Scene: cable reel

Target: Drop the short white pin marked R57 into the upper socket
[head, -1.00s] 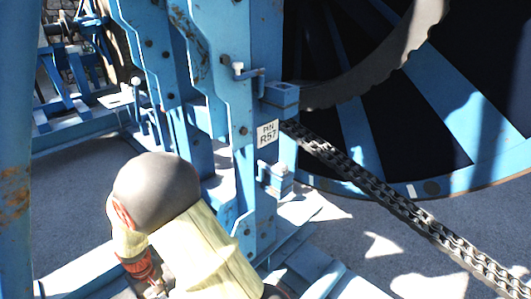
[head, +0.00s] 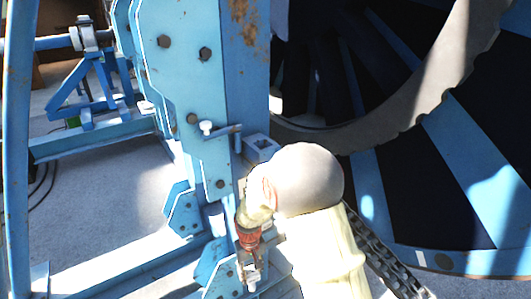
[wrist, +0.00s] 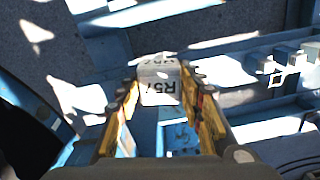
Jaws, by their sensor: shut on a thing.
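The short white pin (wrist: 159,72) shows in the wrist view, with "R57" partly readable upside down on its face. My gripper (wrist: 162,92) is shut on it, a yellow-padded finger on each side. The pin's lower end is hard to make out. In the head view my gripper (head: 250,268) hangs low in front of the blue post's foot, and the pin there is too small to tell clearly. The upper socket (head: 262,146) is a blue block with a square opening on top, fixed to the post's right side. It is above my gripper, apart from it, and partly hidden by my arm.
The blue post (head: 180,85) carries bolts and a small handle (head: 208,129) just left of the socket. The large reel (head: 480,190) stands behind on the right. A chain (head: 385,265) runs down beside my arm. Open floor (head: 100,200) lies left of the post.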

